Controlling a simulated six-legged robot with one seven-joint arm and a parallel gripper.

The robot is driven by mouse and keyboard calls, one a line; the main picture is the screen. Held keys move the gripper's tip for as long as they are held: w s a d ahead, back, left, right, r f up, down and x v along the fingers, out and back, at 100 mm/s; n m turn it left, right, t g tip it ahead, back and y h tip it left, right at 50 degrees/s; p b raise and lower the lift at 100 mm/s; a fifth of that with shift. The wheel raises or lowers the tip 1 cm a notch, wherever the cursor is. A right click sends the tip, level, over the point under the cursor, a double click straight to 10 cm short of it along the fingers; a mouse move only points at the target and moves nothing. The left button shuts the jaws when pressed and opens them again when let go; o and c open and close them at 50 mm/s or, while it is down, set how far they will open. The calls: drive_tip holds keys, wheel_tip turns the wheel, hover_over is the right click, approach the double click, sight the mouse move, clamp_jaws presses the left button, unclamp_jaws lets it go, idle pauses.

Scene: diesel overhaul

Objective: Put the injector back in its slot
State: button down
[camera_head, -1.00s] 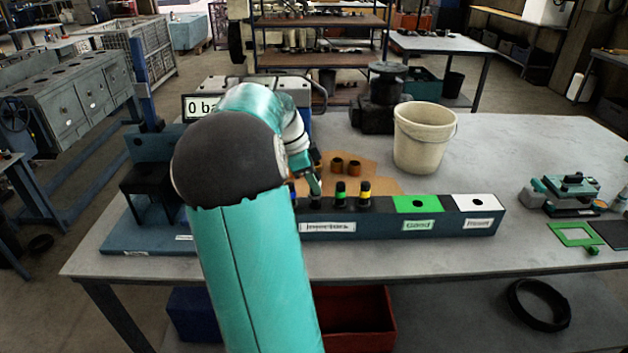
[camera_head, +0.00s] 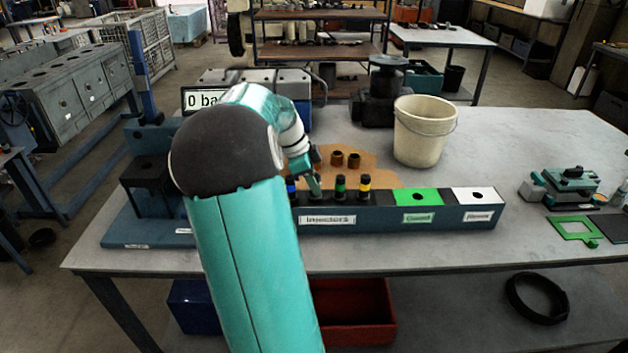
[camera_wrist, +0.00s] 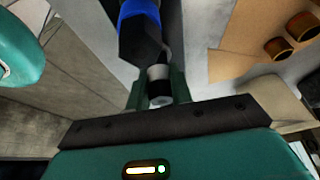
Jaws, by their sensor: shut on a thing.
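My gripper (camera_head: 313,184) points down at the injector rack (camera_head: 398,222), between the blue-banded injector (camera_head: 291,189) and the green-banded injector (camera_head: 340,187). In the wrist view, my gripper (camera_wrist: 158,92) is shut on an injector (camera_wrist: 158,74) with a pale band and dark parts. The blue-banded injector also shows close beside it in the wrist view (camera_wrist: 139,18). The held injector's lower end and its slot are largely hidden, so I cannot tell how deep it sits. A yellow-banded injector (camera_head: 364,186) stands upright further right in the rack.
The rack's right end has a green block (camera_head: 418,197) and a white block (camera_head: 476,196), each with a hole. A bucket (camera_head: 423,132) stands behind. Brown cups (camera_head: 353,160) sit on cardboard behind the rack.

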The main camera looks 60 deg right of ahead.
idle(0.3)
drive_tip(key=c, duration=0.8)
unclamp_jaws()
drive_tip(key=shift+o, duration=0.2)
drive_tip(key=shift+r, duration=3.5)
drive_tip(key=shift+a, duration=0.1)
